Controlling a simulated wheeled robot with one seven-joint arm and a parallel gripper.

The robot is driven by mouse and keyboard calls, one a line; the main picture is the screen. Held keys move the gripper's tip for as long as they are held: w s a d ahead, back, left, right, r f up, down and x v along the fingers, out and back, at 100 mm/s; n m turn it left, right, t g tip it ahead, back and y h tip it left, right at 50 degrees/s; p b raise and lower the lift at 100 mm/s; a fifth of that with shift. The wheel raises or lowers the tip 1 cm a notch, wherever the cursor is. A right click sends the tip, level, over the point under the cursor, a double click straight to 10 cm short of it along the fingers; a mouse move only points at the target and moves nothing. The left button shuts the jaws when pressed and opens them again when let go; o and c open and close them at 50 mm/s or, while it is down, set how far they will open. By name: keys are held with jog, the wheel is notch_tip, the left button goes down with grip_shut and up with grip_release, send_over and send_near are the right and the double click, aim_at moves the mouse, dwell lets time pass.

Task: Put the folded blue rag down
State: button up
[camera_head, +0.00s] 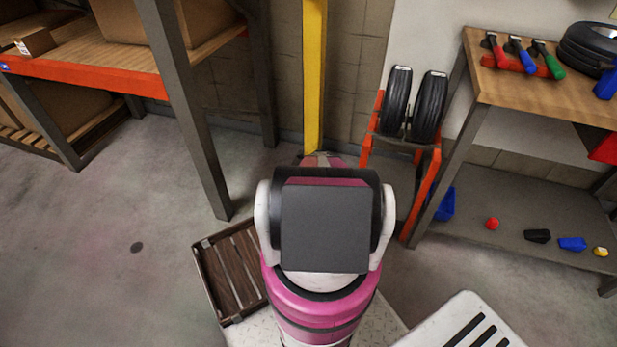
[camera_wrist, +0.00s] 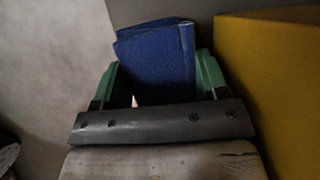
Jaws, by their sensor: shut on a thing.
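The folded blue rag (camera_wrist: 158,62) shows in the wrist view, between the two green fingers of my gripper (camera_wrist: 160,85). The gripper is shut on it, and the rag stands up past the fingertips. In the head view my own pink and grey arm covers the middle, so the gripper and the rag are hidden there. I cannot tell from these frames what surface, if any, lies under the rag.
A yellow post (camera_head: 314,80) rises ahead and shows close on the right in the wrist view (camera_wrist: 270,80). An orange rack (camera_head: 427,185) holds tyres. A workbench (camera_head: 520,95) with tools stands right. A slatted wooden crate (camera_head: 203,270) lies left of my arm. Open floor (camera_head: 100,240) is at left.

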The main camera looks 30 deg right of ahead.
jog(key=shift+f, duration=0.35)
jog(key=shift+f, duration=0.35)
